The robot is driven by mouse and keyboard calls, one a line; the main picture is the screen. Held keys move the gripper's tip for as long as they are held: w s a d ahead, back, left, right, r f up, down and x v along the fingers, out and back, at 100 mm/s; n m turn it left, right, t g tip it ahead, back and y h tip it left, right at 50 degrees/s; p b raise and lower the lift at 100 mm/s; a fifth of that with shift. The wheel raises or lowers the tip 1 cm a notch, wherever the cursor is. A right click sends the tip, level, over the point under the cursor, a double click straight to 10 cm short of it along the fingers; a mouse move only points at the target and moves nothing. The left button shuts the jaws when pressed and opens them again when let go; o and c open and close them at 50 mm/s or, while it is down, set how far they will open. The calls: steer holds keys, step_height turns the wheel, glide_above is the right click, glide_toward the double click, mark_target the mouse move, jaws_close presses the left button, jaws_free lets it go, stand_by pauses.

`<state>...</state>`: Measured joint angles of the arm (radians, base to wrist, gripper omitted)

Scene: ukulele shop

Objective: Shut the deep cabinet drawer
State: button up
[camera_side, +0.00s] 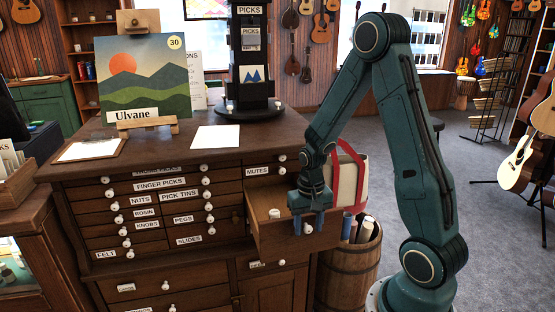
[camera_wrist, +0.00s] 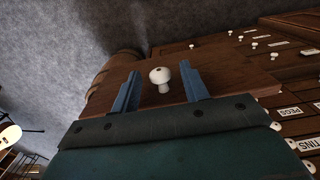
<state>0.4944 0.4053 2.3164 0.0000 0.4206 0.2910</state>
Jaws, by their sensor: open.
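The deep drawer (camera_side: 275,241) of the dark wooden cabinet is pulled out on the right side, below the MUTES label. Its open top shows in the side view, with a small white item (camera_side: 274,214) inside. My gripper (camera_side: 309,227) is at the drawer's front, pointing down at it from my arm. In the wrist view, the two blue fingers of my gripper (camera_wrist: 160,72) are apart, one on each side of the white round drawer knob (camera_wrist: 160,77). Gaps show between the knob and both fingers. The drawer front (camera_wrist: 230,82) lies behind them.
A wooden barrel (camera_side: 347,272) with rolled tubes stands right of the drawer, close to it. A cream and red bag (camera_side: 349,178) is behind my gripper. The cabinet top (camera_side: 170,150) holds a painting (camera_side: 145,78), papers and a black PICKS stand (camera_side: 250,65).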

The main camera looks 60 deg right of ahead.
jaws_close()
steer(key=w+d, duration=1)
steer(key=shift+w+d, duration=0.35)
stand_by(0.3)
steer(key=shift+r, duration=0.1)
jaws_free()
steer(key=shift+r, duration=0.1)
step_height(320, 180, up, 14)
steer(key=shift+f, duration=0.2)
stand_by(0.5)
